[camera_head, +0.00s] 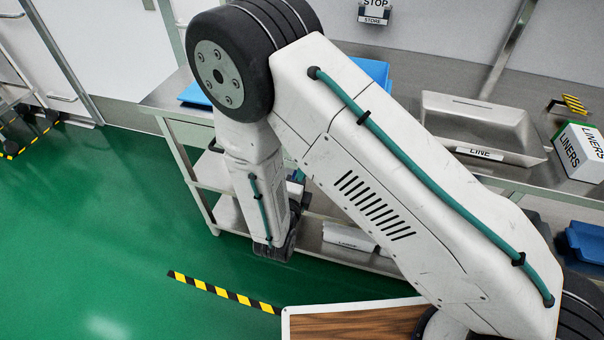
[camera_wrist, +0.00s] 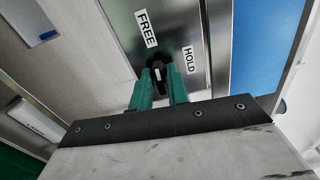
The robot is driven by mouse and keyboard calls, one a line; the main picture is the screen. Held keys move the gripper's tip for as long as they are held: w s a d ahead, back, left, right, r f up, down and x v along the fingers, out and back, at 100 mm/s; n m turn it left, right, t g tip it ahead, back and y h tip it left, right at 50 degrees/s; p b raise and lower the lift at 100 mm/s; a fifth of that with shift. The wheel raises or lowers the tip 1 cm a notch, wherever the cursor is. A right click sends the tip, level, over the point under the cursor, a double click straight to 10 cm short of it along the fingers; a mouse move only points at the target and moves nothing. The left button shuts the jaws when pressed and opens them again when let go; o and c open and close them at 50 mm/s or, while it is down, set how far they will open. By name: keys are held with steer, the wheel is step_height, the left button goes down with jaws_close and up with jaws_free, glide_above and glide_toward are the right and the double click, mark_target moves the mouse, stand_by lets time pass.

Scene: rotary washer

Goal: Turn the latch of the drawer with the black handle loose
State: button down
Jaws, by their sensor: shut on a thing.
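In the wrist view a small black latch (camera_wrist: 157,64) with a pale mark sits on a grey metal front (camera_wrist: 170,20). A FREE label (camera_wrist: 147,28) is above and left of it, and a HOLD label (camera_wrist: 189,60) is to its right. My gripper (camera_wrist: 160,76) has its two teal fingers closed around the latch, one on each side. The fingers hide part of the latch, so I cannot tell which label it points to. No black drawer handle can be made out. In the head view my arm hides the latch.
A steel bench (camera_head: 160,98) with lower shelves stands behind my arm. It bears a steel tray (camera_head: 480,125) marked LINE and a LINERS box (camera_head: 580,152). A wood-topped surface (camera_head: 350,325) is at the front.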

steer(key=shift+a, duration=0.1)
steer(key=c, duration=1.5)
jaws_free()
steer(key=v, duration=0.7)
steer(key=shift+s+a, duration=0.15)
steer(key=shift+s, duration=0.2)
